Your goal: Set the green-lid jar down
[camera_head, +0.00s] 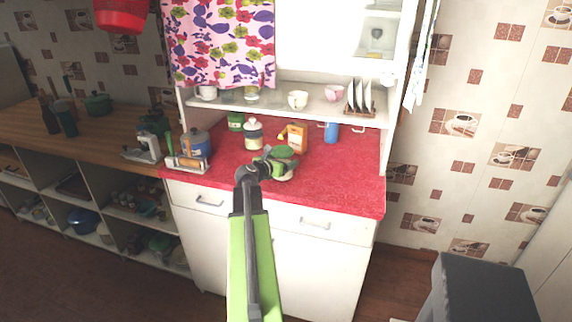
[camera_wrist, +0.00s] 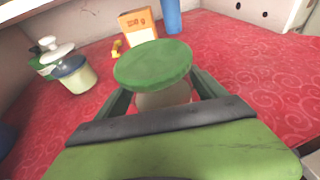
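The green-lid jar (camera_head: 283,171) is at my gripper over the front part of the red counter. In the wrist view its round green lid (camera_wrist: 153,64) covers most of its pale body (camera_wrist: 163,98). My gripper (camera_head: 269,166) is around the jar, with one finger on each side below the lid in the wrist view (camera_wrist: 162,92). The fingers look closed on the body, though the lid hides their tips. The jar looks upright or slightly tilted. Its base is hidden, so I cannot tell whether it touches the counter.
The red counter (camera_head: 345,180) is clear to the right. Behind the jar stand an orange-and-white box (camera_head: 296,138), a blue cylinder (camera_head: 331,132) and a white-lidded jar (camera_head: 253,135). A blue pot (camera_head: 196,144) is at left. A shelf (camera_head: 320,106) with cups and plates overhangs the back.

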